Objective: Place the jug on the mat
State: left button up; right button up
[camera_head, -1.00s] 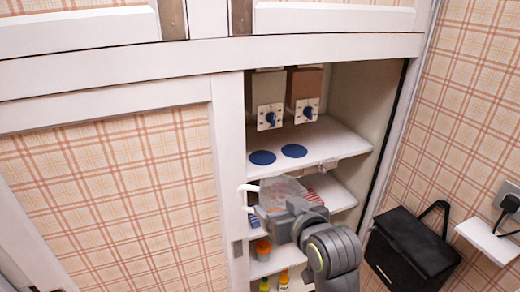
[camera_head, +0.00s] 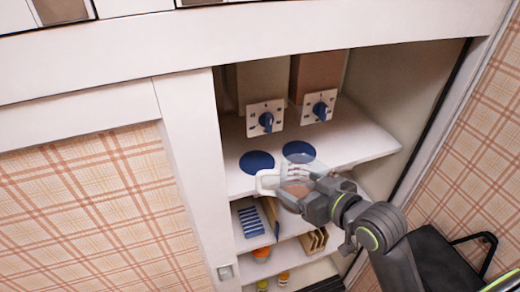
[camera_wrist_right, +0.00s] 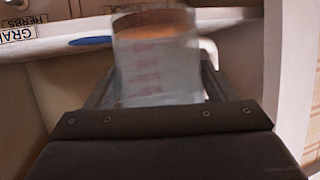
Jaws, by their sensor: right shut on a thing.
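A clear jug with a white handle (camera_head: 268,181) is in my right gripper (camera_head: 308,193), at the front edge of the upper shelf. The wrist view shows the jug (camera_wrist_right: 158,65) between the two fingers, with red markings and an orange-brown tint near its top. Two round blue mats lie on the upper shelf: a left mat (camera_head: 257,161) and a right mat (camera_head: 299,150). Both are bare, and the jug is in front of them. A blue strip, apparently a mat edge (camera_wrist_right: 90,41), shows in the wrist view. My left gripper is not in view.
Two dispensers with blue knobs, left (camera_head: 265,118) and right (camera_head: 319,106), stand behind the mats. A lower shelf holds a blue-striped item (camera_head: 251,222). A white cabinet post (camera_head: 192,170) bounds the opening on the left. A black bin (camera_head: 450,262) stands at right.

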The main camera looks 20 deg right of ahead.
jog(key=shift+w+a+b, duration=0.45)
jog(key=shift+w, duration=0.4)
jog(key=w+a, duration=0.1)
jog(key=w, duration=0.2)
jog(key=w+p, duration=0.1)
jog(key=w, duration=0.2)
jog(key=w+a+p, duration=0.1)
jog(key=w, duration=0.2)
jog(key=shift+w+a+r, duration=0.1)
jog(key=shift+w+a, duration=0.25)
jog(key=shift+w+p, duration=0.3)
jog(key=shift+w, duration=0.2)
jog(key=w, duration=0.1)
jog(key=w+a+p, duration=0.1)
jog(key=w, duration=0.1)
jog(key=shift+w+a, duration=0.15)
jog(key=shift+w, duration=0.15)
jog(key=shift+w+p, duration=0.2)
jog(key=shift+p, duration=0.2)
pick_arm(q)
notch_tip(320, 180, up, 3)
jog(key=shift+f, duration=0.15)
pick_arm(e)
jog(key=shift+f, duration=0.2)
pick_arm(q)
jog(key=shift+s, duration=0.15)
pick_arm(e)
jog(key=shift+s, duration=0.15)
